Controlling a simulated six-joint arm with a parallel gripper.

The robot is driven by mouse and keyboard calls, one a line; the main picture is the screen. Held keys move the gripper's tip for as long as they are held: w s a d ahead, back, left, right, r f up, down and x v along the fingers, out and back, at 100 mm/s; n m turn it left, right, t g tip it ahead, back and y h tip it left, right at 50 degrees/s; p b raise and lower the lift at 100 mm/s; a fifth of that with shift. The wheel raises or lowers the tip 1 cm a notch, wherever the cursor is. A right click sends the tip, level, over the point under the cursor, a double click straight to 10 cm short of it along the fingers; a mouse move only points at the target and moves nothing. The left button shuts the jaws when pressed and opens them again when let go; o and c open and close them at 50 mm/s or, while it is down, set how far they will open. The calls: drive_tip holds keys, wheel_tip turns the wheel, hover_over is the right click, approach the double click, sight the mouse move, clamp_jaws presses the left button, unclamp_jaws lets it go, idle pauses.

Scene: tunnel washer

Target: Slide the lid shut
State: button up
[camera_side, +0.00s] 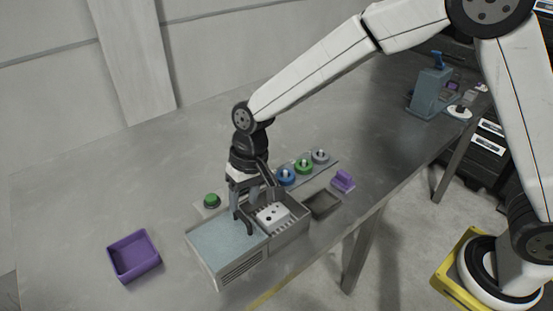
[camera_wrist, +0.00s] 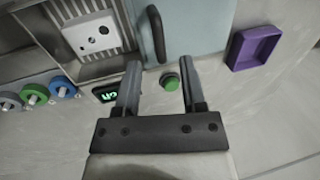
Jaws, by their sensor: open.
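The washer (camera_side: 235,268) is a grey box on the table. Its light blue lid (camera_side: 215,246) covers the left part, and the right part is open. Inside the opening a white block with dark spots (camera_side: 268,217) sits on a slatted rack; it also shows in the wrist view (camera_wrist: 92,36). The lid has a dark bar handle (camera_wrist: 157,33) near its edge beside the opening. My gripper (camera_wrist: 160,68) is open and empty, over the washer's back edge. The handle lies beyond my fingertips, in line with the gap between them, and not in their grip.
A green button (camera_wrist: 172,82) shows between my fingers, beside a small lit display (camera_wrist: 106,92). Blue (camera_side: 286,176), green (camera_side: 304,166) and grey knobs stand behind the washer. A purple bin (camera_side: 134,257) is left, a dark tray (camera_side: 322,205) and purple object (camera_side: 343,181) right.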

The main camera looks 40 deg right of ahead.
sight(242, 214)
drive_tip(key=shift+a+f, duration=0.15)
drive_tip(key=shift+f, duration=0.6)
drive_tip(key=shift+a+f, duration=0.15)
drive_tip(key=shift+f, duration=0.6)
clamp_jaws()
idle(0.4)
